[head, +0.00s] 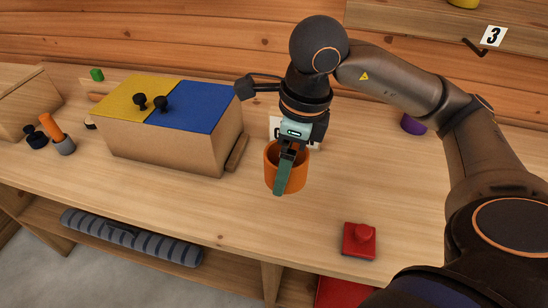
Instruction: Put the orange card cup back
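The orange cup (270,176) stands upright on the wooden bench top, right of the cardboard-coloured box. My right gripper (284,172) comes down over the cup from above. A green finger hangs in front of the cup's near wall, and the dark part of the gripper covers much of the cup's mouth. The other finger is hidden, so I cannot tell whether the gripper is closed on the cup's wall. A white card (274,124) shows partly behind the gripper. My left gripper is out of view.
A box with a yellow lid (125,95) and a blue lid (195,108), both with black knobs, stands left. A red block with a knob (358,242) sits front right. A purple object (412,125) is behind my arm. A "3" sign (492,36) hangs above.

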